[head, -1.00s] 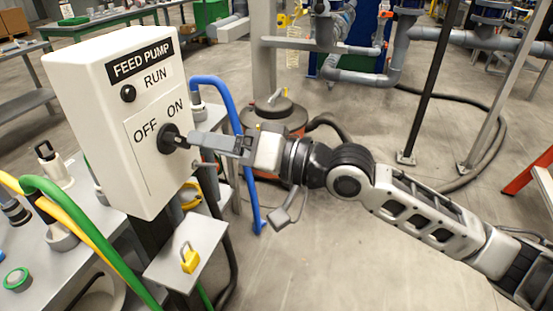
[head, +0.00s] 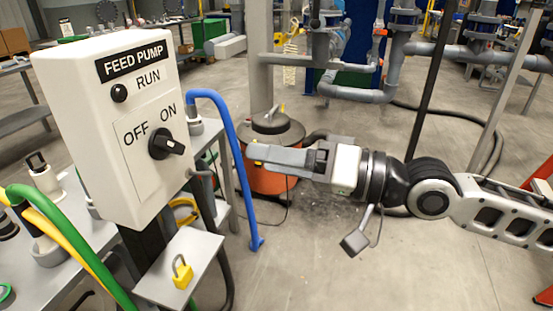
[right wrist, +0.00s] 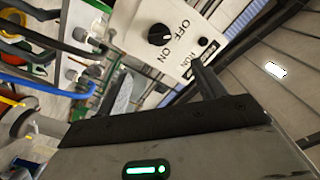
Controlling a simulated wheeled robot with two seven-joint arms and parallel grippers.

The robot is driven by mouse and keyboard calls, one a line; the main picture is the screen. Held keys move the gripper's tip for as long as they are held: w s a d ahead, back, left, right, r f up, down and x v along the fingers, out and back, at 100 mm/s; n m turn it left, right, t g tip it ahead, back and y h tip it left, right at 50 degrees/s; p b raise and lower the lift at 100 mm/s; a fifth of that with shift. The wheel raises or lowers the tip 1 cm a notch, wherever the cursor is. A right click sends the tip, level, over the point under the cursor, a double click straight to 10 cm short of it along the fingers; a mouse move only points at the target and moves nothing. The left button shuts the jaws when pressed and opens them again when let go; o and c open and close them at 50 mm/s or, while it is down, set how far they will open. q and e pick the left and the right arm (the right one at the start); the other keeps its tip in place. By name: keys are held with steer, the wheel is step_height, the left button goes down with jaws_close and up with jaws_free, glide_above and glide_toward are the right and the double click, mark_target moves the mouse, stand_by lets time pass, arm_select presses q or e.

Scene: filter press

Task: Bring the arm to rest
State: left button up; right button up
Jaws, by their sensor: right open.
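My right gripper (head: 256,155) is open and empty, to the right of the white feed pump box (head: 85,165) and apart from it. Its arm comes in from the right. The box carries a black rotary switch (head: 165,144) beside the words OFF and ON; its handle sticks out towards the right. The RUN lamp (head: 119,93) looks dark. In the right wrist view, the switch (right wrist: 160,34) shows beyond the two spread fingers (right wrist: 165,88), with nothing between them. My left gripper is not in view.
A blue hose (head: 226,115) stands between box and gripper. An orange drum (head: 270,170) is behind the gripper. A yellow padlock (head: 182,272) rests on a small shelf below the box. Pipes (head: 365,95) fill the back; open floor lies below the arm.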

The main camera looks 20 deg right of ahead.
steer(key=shift+f, duration=0.1)
step_height(320, 180, down, 17)
steer(key=s+a+t+h, duration=0.1)
steer(key=a+t+h, duration=0.1)
steer(key=h, duration=0.2)
steer(key=s+d+f+g+h, duration=0.1)
steer(key=s+f+h, duration=0.2)
steer(key=s+f, duration=0.2)
steer(key=s+d+f+g+h, duration=0.1)
steer(key=s+f+h, duration=0.3)
steer(key=f, duration=0.7)
steer(key=shift+s+d+f, duration=0.35)
steer(key=shift+s+d, duration=0.05)
steer(key=shift+d, duration=0.25)
